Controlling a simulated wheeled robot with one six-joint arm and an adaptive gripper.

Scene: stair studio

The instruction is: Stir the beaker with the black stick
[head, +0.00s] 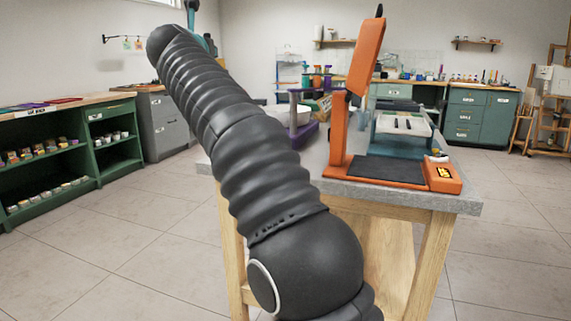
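I cannot make out a beaker or a black stick for certain. A white round vessel (299,114) stands on the grey-topped table (462,203), partly hidden behind my arm; I cannot tell whether it is the beaker. A white panel (387,126) with several short dark strips lies further right on the table, on a teal stand; the strips are too small to identify. My arm rises across the left and middle of the view and covers the table's left part. My gripper cannot be made out.
An orange press (366,55) with a raised arm and a dark base pad (388,170) occupies the table's front right. A purple frame (308,133) stands behind my arm. Green shelves (60,165) line the left wall; green cabinets (478,115) stand at the back. The tiled floor at right is open.

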